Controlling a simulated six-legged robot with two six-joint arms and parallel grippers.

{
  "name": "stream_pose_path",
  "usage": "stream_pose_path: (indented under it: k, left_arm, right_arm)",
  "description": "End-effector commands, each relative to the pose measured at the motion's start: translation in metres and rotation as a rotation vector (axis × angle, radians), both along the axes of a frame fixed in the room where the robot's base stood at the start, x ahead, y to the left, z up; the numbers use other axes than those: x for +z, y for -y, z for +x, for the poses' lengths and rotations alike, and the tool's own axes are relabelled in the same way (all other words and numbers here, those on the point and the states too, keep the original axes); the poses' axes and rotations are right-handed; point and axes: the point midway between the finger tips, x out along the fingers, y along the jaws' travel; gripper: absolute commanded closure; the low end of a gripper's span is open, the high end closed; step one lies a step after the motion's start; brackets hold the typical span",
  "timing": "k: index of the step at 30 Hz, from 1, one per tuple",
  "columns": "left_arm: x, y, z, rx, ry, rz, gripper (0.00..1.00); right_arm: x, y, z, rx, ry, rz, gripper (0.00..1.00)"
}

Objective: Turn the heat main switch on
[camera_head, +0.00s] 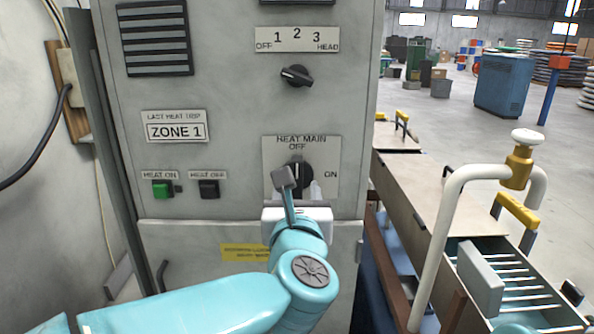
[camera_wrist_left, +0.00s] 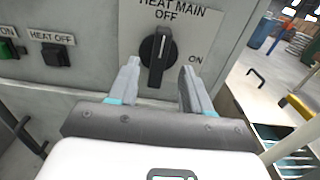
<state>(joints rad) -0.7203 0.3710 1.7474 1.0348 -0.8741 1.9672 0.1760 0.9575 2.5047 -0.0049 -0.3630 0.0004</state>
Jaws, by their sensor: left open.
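The heat main switch (camera_head: 303,176) is a black rotary knob on a pale plate on the grey cabinet. In the left wrist view the knob (camera_wrist_left: 157,55) stands nearly upright, pointing at OFF, with ON to its right. My left gripper (camera_head: 299,186) is in front of the plate and partly hides the knob in the head view. In the left wrist view the open fingers (camera_wrist_left: 159,70) are on either side of the knob's lower part, with visible gaps. Whether the tips reach the knob's depth I cannot tell. My right gripper is not in view.
A green heat-on button (camera_head: 163,188) and black heat-off button (camera_head: 209,188) are left of the switch. A selector knob (camera_head: 296,75) is above. A bench with a white pipe and yellow valve (camera_head: 518,165) stands to the right. Air in front of the upper cabinet is clear.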

Motion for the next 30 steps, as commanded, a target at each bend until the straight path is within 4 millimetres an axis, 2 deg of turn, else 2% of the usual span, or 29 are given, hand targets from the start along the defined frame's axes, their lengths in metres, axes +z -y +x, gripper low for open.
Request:
stream_pose_path:
  k: [3, 9, 13, 20, 21, 25, 26, 30]
  left_arm:
    - [0.002, -0.001, 0.027, 0.003, -0.002, 0.001, 0.51]
    - [0.001, 0.000, 0.054, 0.000, -0.001, 0.000, 0.51]
    - [0.000, -0.001, 0.061, 0.001, -0.001, 0.000, 0.51]
    - [0.000, 0.000, 0.062, 0.000, -0.001, 0.000, 0.51]
    - [0.000, 0.000, 0.061, 0.000, -0.001, 0.000, 0.54]
    - [0.000, 0.000, 0.061, 0.000, -0.001, 0.000, 0.97]
    - [0.000, 0.000, 0.061, 0.000, -0.001, 0.000, 1.00]
    - [0.000, 0.000, 0.061, 0.000, -0.001, 0.001, 1.00]
  right_arm:
    - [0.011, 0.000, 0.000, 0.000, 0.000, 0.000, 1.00]
    - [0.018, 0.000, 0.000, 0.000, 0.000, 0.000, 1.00]
    - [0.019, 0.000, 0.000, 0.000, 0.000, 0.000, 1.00]
    - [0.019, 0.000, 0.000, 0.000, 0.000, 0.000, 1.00]
    - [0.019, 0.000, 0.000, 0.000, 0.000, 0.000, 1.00]
    - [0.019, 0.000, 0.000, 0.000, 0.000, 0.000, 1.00]
    - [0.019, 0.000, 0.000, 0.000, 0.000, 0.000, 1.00]
    - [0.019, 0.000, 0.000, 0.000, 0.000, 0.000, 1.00]
